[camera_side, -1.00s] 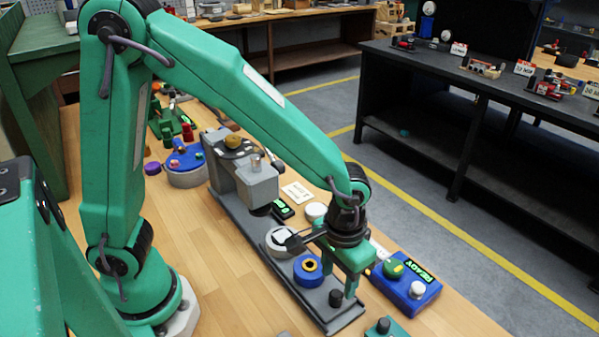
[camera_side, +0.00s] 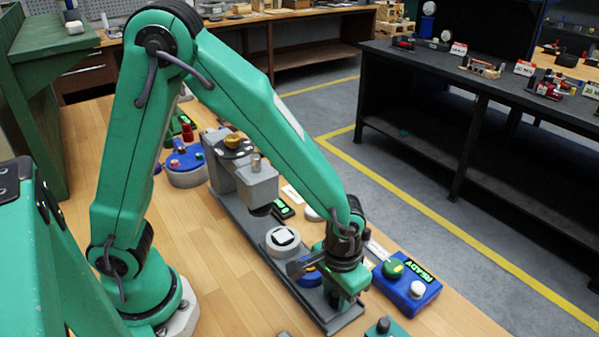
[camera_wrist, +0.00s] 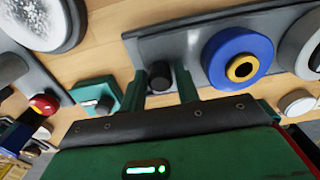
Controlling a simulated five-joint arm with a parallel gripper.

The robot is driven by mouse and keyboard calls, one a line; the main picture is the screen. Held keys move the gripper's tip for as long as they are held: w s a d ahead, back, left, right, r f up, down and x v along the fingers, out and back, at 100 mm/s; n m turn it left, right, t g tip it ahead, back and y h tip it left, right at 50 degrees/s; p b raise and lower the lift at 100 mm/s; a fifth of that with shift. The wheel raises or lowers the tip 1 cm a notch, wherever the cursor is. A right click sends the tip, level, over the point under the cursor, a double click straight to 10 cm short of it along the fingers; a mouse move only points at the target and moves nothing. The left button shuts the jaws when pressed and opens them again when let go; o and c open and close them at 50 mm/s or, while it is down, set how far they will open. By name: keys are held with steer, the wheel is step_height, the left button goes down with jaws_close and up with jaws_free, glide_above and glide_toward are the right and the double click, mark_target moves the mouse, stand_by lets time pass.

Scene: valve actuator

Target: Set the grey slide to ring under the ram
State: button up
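The grey slide (camera_side: 275,262) is a long flat plate running from under the ram (camera_side: 260,209) toward the front right. It carries a white disc with a dark-edged square (camera_side: 282,240) and a blue disc with a yellow ring (camera_wrist: 240,67). In the side view the blue disc (camera_side: 309,278) is partly behind my gripper. Both discs are out in front of the ram. A black knob (camera_wrist: 160,75) stands at the slide's near end. My gripper (camera_wrist: 160,82) is open, with its fingers on either side of the knob and narrow gaps showing. In the side view, my gripper (camera_side: 343,296) is low over that end.
A teal box with a black knob (camera_side: 384,328) is at the front. A blue-topped round stand (camera_side: 186,166) is at back left. Bare wood lies left of the slide.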

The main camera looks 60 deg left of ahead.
mark_target(306, 259)
jaws_close()
steer(key=a, duration=1)
steer(key=shift+w, duration=0.1)
steer(key=shift+o, duration=2.2)
jaws_free()
steer(key=shift+r, duration=0.1)
steer(key=shift+r, duration=3.85)
